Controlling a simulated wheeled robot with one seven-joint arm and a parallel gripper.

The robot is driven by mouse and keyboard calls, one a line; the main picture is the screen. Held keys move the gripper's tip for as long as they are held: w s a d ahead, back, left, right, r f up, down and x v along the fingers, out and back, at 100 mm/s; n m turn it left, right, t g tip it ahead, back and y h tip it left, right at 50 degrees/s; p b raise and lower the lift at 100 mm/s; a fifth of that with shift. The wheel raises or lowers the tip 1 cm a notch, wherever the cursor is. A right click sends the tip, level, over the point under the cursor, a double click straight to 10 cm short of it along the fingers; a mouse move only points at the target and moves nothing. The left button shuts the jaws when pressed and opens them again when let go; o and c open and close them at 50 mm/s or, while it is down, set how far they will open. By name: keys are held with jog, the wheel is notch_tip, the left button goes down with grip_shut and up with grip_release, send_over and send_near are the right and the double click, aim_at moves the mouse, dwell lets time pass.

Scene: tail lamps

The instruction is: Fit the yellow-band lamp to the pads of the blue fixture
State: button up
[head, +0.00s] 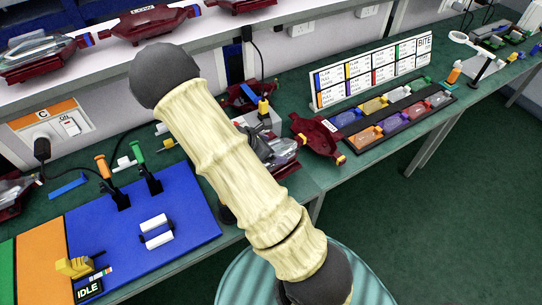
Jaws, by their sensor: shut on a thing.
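The blue fixture (190,198) is a flat blue board on the bench at the lower left, with two white pads (156,231) near its middle. The pads are bare. My pale ribbed arm crosses the middle of the head view, and no gripper fingers show. A lamp with a clear grey lens and dark red housing (288,150) lies partly hidden behind the arm. A dark red lamp piece (318,137) to its right has a small yellow end. Another dark red lamp (237,96) behind has blue and yellow parts near it. I cannot tell which is the yellow-band lamp.
Orange-handled (104,168) and green-handled (141,156) clamps stand at the fixture's back. A yellow part (75,266) and an IDLE display (89,290) are at its front left. A tray of coloured bulbs (388,122) and a label board (372,72) stand to the right.

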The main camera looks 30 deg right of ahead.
jog(key=shift+r, duration=1.25)
jog(key=shift+a+f, duration=0.1)
jog(key=shift+f, duration=0.05)
dwell(0.3)
